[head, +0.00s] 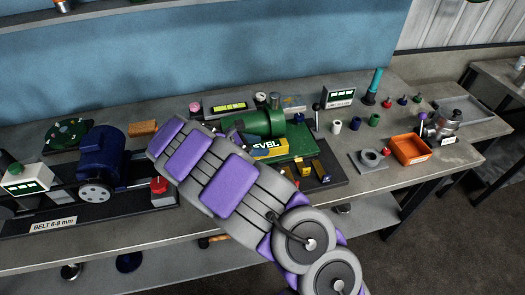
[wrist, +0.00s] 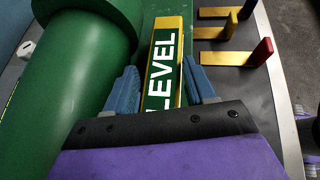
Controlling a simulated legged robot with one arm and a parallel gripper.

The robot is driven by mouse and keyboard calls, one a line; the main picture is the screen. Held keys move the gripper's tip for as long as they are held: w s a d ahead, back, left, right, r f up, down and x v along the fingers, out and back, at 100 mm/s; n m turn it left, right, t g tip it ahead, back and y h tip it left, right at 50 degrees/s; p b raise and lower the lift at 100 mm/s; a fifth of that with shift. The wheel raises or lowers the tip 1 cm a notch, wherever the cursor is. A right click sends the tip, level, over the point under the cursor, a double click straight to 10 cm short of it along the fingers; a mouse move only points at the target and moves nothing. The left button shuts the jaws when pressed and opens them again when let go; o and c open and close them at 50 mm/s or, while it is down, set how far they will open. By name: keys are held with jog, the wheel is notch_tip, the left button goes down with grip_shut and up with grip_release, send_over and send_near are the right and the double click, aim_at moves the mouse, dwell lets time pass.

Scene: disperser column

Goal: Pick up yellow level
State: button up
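The yellow level (head: 270,149) has a green face with white LEVEL lettering. It lies beside a green cylindrical body on the green machine, partly hidden by my arm in the head view. In the wrist view the level (wrist: 163,70) runs away from me between the two blue fingers of my gripper (wrist: 160,82). The fingers stand apart on either side of it, the right one very close to its edge. A narrow gap shows at the left finger, so the gripper looks open around the level. The gripper's fingers are mostly hidden in the head view.
The large green cylinder (wrist: 70,75) stands close at the left of my gripper. Yellow pieces with coloured ends (wrist: 228,58) lie at its right. A blue motor (head: 98,152) is on the bench at left, an orange bin (head: 411,151) at right.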

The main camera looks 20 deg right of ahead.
grip_shut()
jog(key=shift+r, duration=0.15)
